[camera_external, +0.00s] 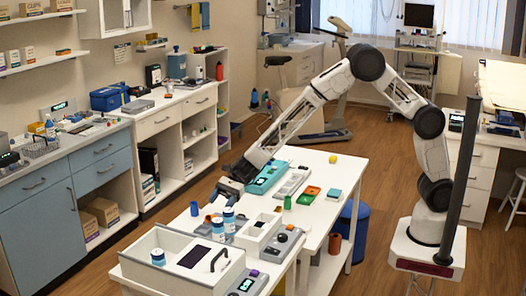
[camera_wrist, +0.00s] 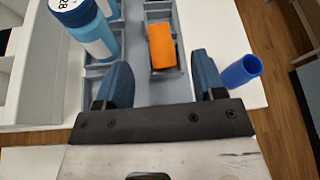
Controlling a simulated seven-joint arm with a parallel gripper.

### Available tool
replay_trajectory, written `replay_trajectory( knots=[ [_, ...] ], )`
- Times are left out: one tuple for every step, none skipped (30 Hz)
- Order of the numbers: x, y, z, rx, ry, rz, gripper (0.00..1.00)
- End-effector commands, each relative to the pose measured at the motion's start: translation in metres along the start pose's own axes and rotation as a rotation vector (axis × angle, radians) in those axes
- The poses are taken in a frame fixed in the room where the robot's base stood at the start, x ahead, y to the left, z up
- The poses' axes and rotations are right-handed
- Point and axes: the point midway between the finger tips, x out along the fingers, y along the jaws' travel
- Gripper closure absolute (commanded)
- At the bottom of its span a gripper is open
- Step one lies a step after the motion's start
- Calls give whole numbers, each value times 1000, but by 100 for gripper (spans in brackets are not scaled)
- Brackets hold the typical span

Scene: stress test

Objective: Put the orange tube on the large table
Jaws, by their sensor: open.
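The orange tube (camera_wrist: 162,46) lies in a compartment of a grey tray (camera_wrist: 169,80) in the wrist view, ahead of my gripper (camera_wrist: 157,82) and between its fingers in the picture. In the external view the orange tube (camera_external: 208,221) shows small and partly hidden near the bottles. My gripper (camera_external: 231,187) is open and empty, apart from the tube. The white table (camera_external: 345,170) extends right of my gripper in the external view.
Blue-and-white bottles (camera_wrist: 92,35) stand left of the orange tube. A blue tube (camera_wrist: 241,72) is close to my right finger.

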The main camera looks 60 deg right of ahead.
Motion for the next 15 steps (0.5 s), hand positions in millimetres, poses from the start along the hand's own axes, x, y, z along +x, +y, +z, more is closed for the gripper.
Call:
replay_trajectory(
  knots=[
    [1,0,0,0,0,0,37],
    [2,0,0,0,0,1,37],
    [4,0,0,0,0,1,37],
    [7,0,0,0,0,1,37],
    [9,0,0,0,0,1,37],
    [12,1,0,0,0,2,37],
    [15,1,0,0,0,2,37],
    [18,1,0,0,0,2,37],
    [21,1,0,0,0,2,37],
    [22,1,0,0,0,2,37],
    [24,1,0,0,1,1,37],
    [25,1,0,0,1,1,37],
    [26,0,0,0,1,1,37],
    [26,0,0,0,1,1,37],
    [26,0,0,-1,1,1,37]
  ],
)
